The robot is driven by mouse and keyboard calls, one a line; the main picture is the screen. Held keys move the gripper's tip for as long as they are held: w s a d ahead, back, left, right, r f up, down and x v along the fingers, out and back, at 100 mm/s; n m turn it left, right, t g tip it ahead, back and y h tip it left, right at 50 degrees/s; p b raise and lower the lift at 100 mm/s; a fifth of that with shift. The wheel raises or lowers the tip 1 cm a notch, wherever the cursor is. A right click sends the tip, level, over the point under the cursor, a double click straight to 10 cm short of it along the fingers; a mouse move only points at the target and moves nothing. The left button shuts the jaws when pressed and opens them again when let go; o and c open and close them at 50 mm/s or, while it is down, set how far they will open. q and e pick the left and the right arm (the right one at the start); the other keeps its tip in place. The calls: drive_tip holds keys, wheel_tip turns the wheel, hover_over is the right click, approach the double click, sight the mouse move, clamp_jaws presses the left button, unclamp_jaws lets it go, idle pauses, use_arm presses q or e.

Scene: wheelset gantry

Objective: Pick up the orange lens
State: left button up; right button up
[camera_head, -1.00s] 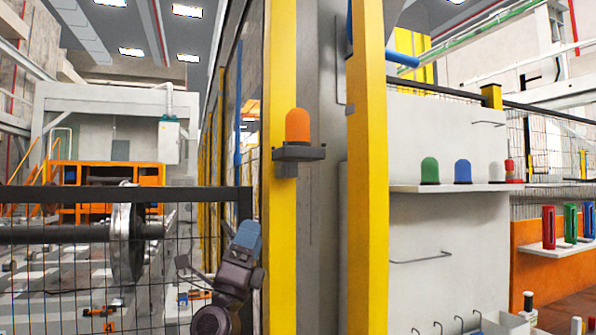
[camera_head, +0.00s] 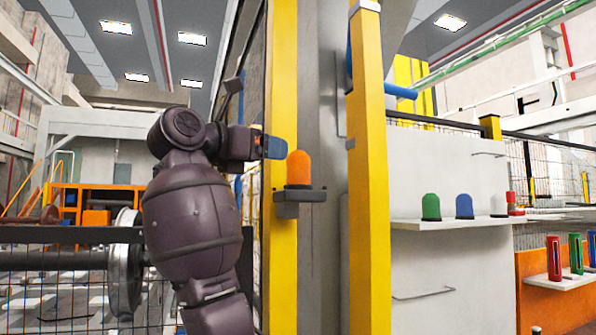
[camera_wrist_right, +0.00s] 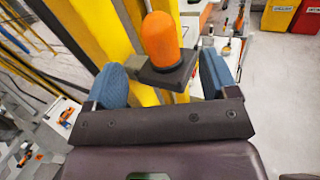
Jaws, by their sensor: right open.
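The orange lens (camera_head: 299,168) is a domed cap standing upright on a small dark bracket (camera_head: 310,195) fixed to a yellow post. It also shows in the right wrist view (camera_wrist_right: 160,40), ahead of the jaws. My right gripper (camera_head: 277,149) is just left of the lens in the head view, level with its upper part. In the right wrist view its blue fingers (camera_wrist_right: 164,83) are apart, with the lens beyond them and in line with the gap. Nothing is held between the fingers. My left gripper is not in view.
Yellow posts (camera_head: 369,170) flank the lens, with mesh fencing at the left. A white shelf (camera_head: 465,221) at the right bears a green lens (camera_head: 431,206), a blue lens (camera_head: 464,206) and a white lens (camera_head: 499,205). Red, green and blue parts (camera_head: 575,254) stand farther right.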

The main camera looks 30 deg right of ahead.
sight(291, 156)
drive_tip(key=p+x, duration=0.2)
drive_tip(key=x, duration=0.8)
drive_tip(key=shift+w+d+p, duration=0.1)
drive_tip(key=shift+w+p, duration=0.05)
drive_tip(key=shift+p, duration=0.25)
drive_tip(key=c, duration=1)
